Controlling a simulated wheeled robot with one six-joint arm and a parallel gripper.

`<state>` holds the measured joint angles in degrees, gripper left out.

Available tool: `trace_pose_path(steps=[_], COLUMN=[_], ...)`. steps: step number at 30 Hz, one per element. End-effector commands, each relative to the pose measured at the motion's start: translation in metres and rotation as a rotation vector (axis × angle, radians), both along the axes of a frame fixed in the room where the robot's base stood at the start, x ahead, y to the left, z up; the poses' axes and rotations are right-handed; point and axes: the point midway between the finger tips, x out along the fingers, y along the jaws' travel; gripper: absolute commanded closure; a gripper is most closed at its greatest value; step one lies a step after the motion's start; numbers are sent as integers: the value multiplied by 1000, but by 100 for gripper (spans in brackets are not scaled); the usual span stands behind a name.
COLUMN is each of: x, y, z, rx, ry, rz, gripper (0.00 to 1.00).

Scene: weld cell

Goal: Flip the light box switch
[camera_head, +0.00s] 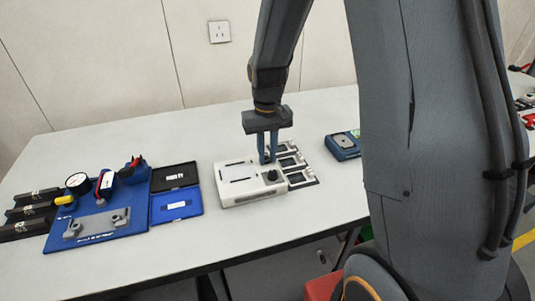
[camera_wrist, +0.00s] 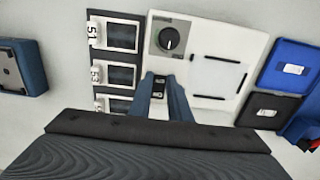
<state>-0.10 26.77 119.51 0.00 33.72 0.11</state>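The light box is a white box (camera_head: 238,190) on the table, with a pale panel and a black knob on top. In the wrist view the light box (camera_wrist: 195,40) shows its knob (camera_wrist: 169,39) and framed panel. A small black switch (camera_wrist: 158,87) with white marks shows between my fingers. My gripper (camera_head: 268,161) points down over the box's back right part. In the wrist view my gripper's two blue-grey fingers (camera_wrist: 159,80) stand apart, with the switch in the gap. I cannot tell whether the fingertips touch it.
Several dark framed plates (camera_wrist: 121,37) with number tags lie beside the box. A blue device (camera_head: 343,146) stands to the right. The front table strip is clear.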

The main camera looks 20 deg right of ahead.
Motion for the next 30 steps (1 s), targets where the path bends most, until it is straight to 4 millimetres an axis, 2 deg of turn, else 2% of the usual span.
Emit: trace_pose_path(steps=[8, 21, 30], x=[2, 10, 10], y=[0, 0, 0], z=[1, 3, 4], rx=[0, 0, 0], ry=[34, 279, 295], rz=[0, 0, 0], gripper=[100, 100, 100])
